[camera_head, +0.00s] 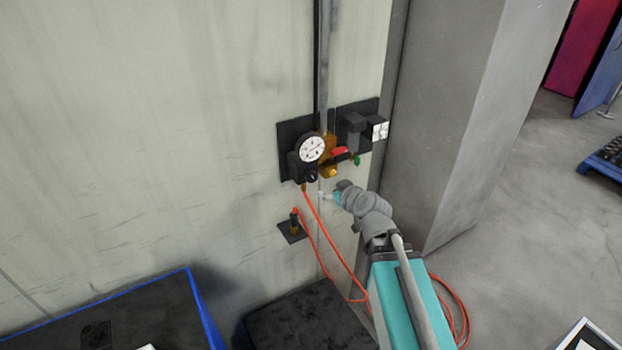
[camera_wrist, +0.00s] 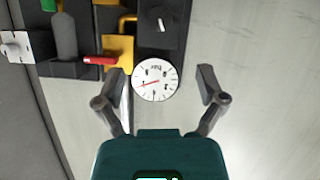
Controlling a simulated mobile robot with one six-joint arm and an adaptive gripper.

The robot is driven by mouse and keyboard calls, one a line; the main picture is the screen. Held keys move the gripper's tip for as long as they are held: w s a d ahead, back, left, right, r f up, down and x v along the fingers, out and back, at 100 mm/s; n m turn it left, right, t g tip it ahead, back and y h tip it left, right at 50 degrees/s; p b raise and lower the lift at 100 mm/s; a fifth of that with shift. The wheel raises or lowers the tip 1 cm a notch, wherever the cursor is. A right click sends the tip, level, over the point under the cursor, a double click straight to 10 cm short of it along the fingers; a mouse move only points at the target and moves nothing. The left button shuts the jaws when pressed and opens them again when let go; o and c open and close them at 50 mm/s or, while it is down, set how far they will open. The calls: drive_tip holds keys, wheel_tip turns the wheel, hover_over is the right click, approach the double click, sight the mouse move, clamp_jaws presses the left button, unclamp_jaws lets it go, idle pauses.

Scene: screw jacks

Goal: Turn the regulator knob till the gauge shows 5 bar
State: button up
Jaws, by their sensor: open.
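The round white gauge (camera_head: 312,148) sits on a black regulator body on the wall panel. It also shows in the wrist view (camera_wrist: 156,80), where its red needle is visible but the numbers are too small to read. The dark regulator knob (camera_head: 311,177) is just below the gauge in the head view. In the wrist view the knob (camera_wrist: 160,22), with a white mark, appears above the gauge. My gripper (camera_wrist: 161,77) is open and empty, its fingers on either side of the gauge in that view. In the head view my gripper (camera_head: 330,197) is below and right of the knob.
A red lever (camera_head: 340,151) and brass fittings (camera_head: 327,170) are close right of the gauge. A grey box with a white socket (camera_head: 379,131) is farther right. An orange hose (camera_head: 325,235) hangs below. A grey pillar (camera_head: 460,130) stands right of the panel.

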sight(313, 178)
drive_tip(key=b+x, duration=0.5)
drive_tip(key=x, duration=0.8)
drive_tip(key=shift+w+a+f, duration=0.1)
drive_tip(key=shift+w, duration=0.1)
drive_tip(key=c, duration=1.1)
drive_tip(key=shift+c, duration=0.2)
